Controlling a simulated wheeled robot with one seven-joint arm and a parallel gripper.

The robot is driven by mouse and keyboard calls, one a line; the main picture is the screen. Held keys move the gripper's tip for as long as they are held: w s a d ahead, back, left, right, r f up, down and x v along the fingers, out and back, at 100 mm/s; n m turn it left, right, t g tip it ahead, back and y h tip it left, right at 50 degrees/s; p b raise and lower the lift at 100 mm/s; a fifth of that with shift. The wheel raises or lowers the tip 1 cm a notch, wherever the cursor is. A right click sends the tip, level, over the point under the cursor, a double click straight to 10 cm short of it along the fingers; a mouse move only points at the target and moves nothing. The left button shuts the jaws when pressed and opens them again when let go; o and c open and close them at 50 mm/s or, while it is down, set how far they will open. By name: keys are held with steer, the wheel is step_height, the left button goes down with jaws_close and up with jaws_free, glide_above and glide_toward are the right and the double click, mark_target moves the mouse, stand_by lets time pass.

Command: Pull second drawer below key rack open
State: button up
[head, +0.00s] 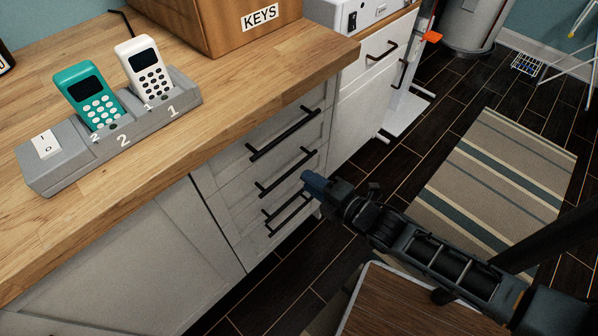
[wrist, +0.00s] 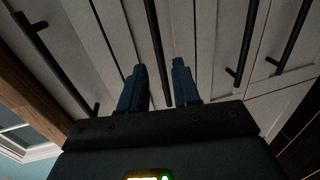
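The key rack is a brown wooden box (head: 222,22) labelled KEYS on the counter. Below the counter is a stack of pale drawers with black bar handles, all looking shut. The second drawer's handle (head: 288,173) also shows in the wrist view (wrist: 156,50), running between my fingers. The top drawer's handle (head: 284,133) is above it, and appears at the left of the wrist view (wrist: 58,66). My gripper (head: 308,181) is at the right end of the second handle. In the wrist view its blue fingers (wrist: 160,72) are apart, one each side of that bar, with visible gaps.
The wooden counter (head: 225,100) overhangs the drawers and holds a grey dock (head: 110,132) with two handheld devices. Lower handles (head: 287,205) sit close beneath my gripper. A striped rug (head: 490,180) lies on the dark floor to the right.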

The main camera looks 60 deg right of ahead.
mark_target(293, 172)
steer(key=x, duration=0.7)
steer(key=shift+w, duration=0.15)
steer(key=shift+c, duration=0.3)
jaws_close()
